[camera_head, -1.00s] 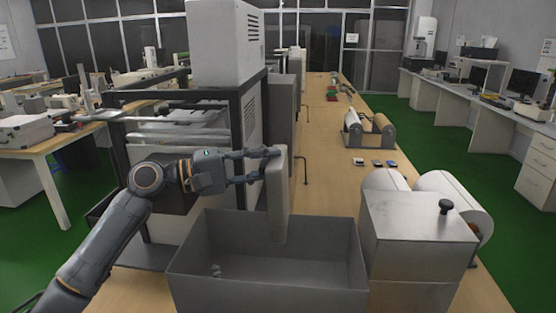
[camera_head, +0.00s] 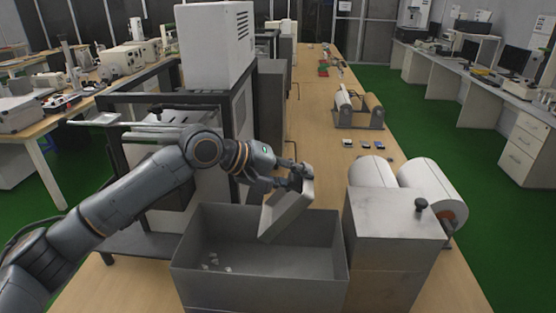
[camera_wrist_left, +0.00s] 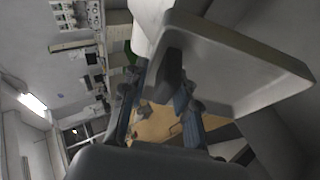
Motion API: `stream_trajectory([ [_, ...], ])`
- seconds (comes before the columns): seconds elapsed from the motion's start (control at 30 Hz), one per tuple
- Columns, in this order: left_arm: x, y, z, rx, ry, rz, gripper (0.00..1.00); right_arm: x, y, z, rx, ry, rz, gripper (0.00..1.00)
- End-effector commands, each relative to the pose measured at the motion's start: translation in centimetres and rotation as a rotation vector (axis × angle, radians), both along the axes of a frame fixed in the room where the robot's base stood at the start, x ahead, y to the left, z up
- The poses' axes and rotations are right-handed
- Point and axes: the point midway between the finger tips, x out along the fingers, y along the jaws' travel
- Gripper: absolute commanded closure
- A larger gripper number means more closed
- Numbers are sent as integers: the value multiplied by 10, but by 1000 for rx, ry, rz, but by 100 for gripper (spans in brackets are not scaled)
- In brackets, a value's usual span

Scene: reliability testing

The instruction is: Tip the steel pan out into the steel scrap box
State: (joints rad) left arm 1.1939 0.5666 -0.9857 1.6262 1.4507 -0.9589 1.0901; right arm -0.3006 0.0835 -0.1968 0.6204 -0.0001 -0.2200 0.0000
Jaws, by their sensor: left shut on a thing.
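The steel pan (camera_head: 285,208) is a shallow grey tray, tilted steeply over the open steel scrap box (camera_head: 188,262). My left gripper (camera_head: 300,176) is shut on the pan's upper edge. In the left wrist view the pan (camera_wrist_left: 235,62) fills the upper right, with the fingers of the left gripper (camera_wrist_left: 160,105) at its edge. A few small pale pieces (camera_head: 214,262) lie on the box floor at the left. I cannot see anything left in the pan. My right gripper is not in view.
A metal housing with a black knob (camera_head: 395,215) stands close to the box's right side, with white rolls (camera_head: 430,185) behind it. A black-framed machine (camera_head: 238,120) stands behind the box at the left. The bench beyond holds small items (camera_head: 363,144) and a roller stand (camera_head: 358,112).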

Motion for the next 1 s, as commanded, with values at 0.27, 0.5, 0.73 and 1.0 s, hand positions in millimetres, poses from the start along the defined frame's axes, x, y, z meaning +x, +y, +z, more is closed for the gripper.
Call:
stream_trajectory([
  [0.27, 0, -40, -17, 301, -8, -2, 100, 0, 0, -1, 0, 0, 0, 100],
  [0.5, 0, -56, -29, 518, 2, -2, 100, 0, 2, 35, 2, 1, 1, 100],
  [0.73, -1, -69, -53, 751, 2, -2, 100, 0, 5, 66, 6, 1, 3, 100],
  [1.0, 1, -76, -76, 932, 3, 0, 100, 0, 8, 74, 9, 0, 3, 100],
])
